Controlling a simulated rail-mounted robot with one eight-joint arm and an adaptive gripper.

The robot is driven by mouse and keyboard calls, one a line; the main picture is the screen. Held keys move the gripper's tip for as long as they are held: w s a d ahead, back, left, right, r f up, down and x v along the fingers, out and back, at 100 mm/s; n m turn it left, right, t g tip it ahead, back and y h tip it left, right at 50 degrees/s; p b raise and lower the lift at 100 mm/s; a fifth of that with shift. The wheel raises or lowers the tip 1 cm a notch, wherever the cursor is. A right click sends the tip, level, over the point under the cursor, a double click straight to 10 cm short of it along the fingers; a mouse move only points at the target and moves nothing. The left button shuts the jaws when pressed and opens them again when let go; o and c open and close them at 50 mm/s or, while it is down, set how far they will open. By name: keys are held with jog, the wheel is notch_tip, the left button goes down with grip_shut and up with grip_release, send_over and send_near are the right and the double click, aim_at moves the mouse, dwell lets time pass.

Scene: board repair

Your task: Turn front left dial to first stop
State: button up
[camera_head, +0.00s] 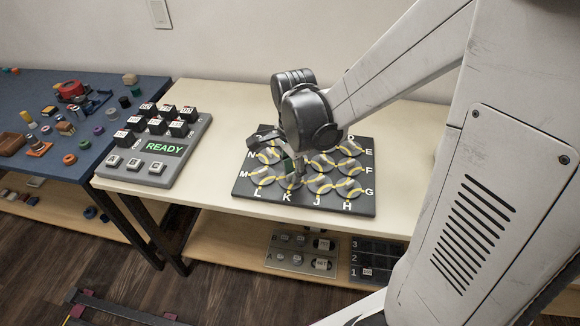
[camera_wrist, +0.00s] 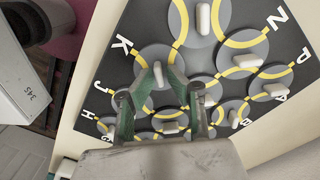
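A dark board (camera_head: 364,205) on the cream table carries rows of round grey dials with yellow stripes and pale handles, with letters along its edges. The front left dial (camera_head: 261,176) is near letters L and M. The corner dial also shows at the top of the wrist view (camera_wrist: 203,18), with no finger on it. My gripper (camera_head: 294,172) points down at the dial beside it, by letter K. In the wrist view my gripper's green fingers (camera_wrist: 163,80) are spread over this K dial (camera_wrist: 148,54), its pale handle (camera_wrist: 157,72) between the tips. I cannot tell whether they touch it.
A grey console (camera_head: 190,155) with a green READY screen and black cubes stands left of the board. A blue table (camera_head: 60,90) with many small parts is farther left. Panels (camera_head: 300,255) lie on the shelf below. The cream table is clear behind the board.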

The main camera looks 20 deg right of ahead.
jog(key=shift+r, duration=0.15)
notch_tip(320, 180, up, 12)
dwell(0.6)
jog(key=s+a+r+n+t+p, duration=0.1)
jog(key=s+r+n+t+p, duration=0.1)
jog(key=s+n, duration=0.3)
jog(key=s+a+r+n+t+p, duration=0.1)
jog(key=s+r+n+t, duration=0.4)
jog(key=n, duration=0.6)
jog(key=shift+s+a+p, duration=0.2)
jog(key=shift+a+p, duration=0.05)
jog(key=shift+p, duration=0.45)
